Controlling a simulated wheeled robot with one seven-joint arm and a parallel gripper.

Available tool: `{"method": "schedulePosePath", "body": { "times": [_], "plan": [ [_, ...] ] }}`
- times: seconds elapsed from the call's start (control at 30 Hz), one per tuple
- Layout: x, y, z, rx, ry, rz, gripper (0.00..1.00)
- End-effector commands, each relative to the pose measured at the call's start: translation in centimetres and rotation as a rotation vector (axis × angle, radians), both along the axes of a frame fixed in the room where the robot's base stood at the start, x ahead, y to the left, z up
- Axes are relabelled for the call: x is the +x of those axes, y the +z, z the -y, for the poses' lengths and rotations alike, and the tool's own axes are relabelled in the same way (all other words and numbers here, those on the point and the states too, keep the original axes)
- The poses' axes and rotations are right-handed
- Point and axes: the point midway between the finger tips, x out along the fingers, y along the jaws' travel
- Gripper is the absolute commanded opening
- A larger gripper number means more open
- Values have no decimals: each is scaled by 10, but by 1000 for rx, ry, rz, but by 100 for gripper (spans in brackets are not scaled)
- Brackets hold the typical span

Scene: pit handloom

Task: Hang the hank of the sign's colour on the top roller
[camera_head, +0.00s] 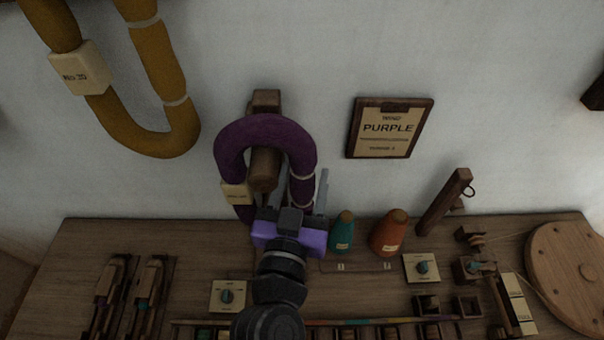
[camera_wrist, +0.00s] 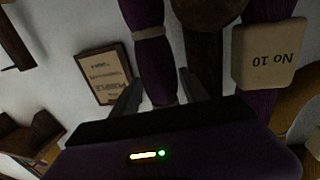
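The sign (camera_head: 388,128) on the wall reads PURPLE; it shows dimly in the wrist view (camera_wrist: 106,76). A purple hank (camera_head: 266,128) loops over the wooden roller (camera_head: 264,170), which sticks out from the wall. The hank's cream tag (camera_head: 236,192) hangs at its left; in the wrist view the tag (camera_wrist: 266,53) reads No 10. My gripper (camera_head: 298,188) is at the hank's lower right strand. In the wrist view its grey fingers (camera_wrist: 162,92) stand apart on either side of that strand, with gaps visible. My gripper hides the hank's lower end in the head view.
A mustard hank (camera_head: 150,60) hangs at upper left. Teal (camera_head: 342,233) and orange (camera_head: 388,234) cones stand on the wooden bench (camera_head: 80,240) right of my gripper. A leaning post (camera_head: 444,202) and a wooden wheel (camera_head: 572,266) are farther right.

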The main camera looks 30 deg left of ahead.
Motion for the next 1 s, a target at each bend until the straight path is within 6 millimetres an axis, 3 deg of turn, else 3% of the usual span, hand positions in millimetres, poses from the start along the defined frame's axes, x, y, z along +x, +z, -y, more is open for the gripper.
{"method": "schedulePosePath", "body": {
  "times": [0.07,0.43,0.8,1.0],
  "plan": [
    [0,1,0,3,1,2,68],
    [-5,3,0,7,3,6,68],
    [-56,1,20,5,3,6,68],
    [-72,3,26,6,2,5,68]
  ]
}}
